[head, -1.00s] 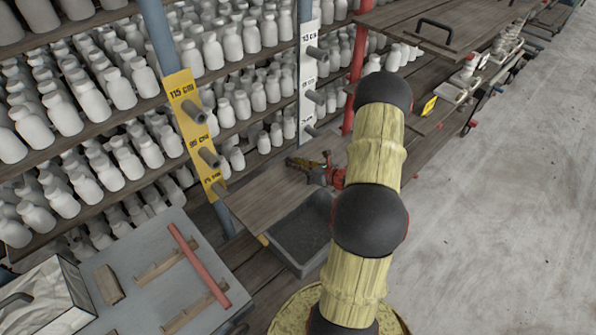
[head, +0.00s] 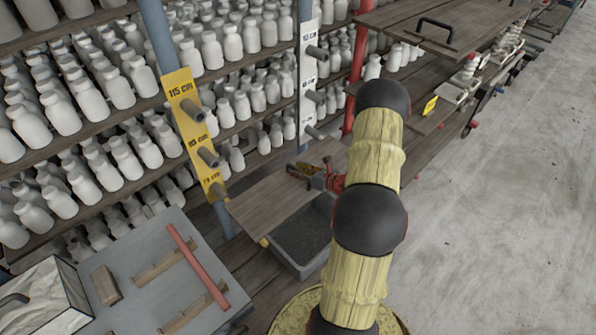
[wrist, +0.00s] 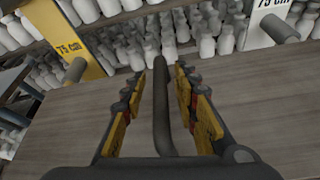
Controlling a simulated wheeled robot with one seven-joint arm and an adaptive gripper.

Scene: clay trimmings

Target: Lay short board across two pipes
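The short board (head: 262,208) is a flat grey-brown plank, held out from the shelf posts. In the wrist view it spreads below both fingers (wrist: 225,115), with its dark bar handle (wrist: 163,110) between them. My gripper (head: 318,178) is around this handle, and the board moves with it; finger contact is hard to see. In the wrist view the fingers (wrist: 160,78) stand apart on either side. The lowest pipe on the yellow post (wrist: 75,70) and the pipe on the white post (wrist: 279,28) show beyond the board's far edge. The board looks clear of both.
Shelves of white bottles (head: 110,90) stand behind the posts. A grey bin (head: 292,262) is below the board. A grey table (head: 135,230) with a red rod (head: 197,266) and wooden pieces is at lower left. Another handled board (head: 440,45) is at upper right.

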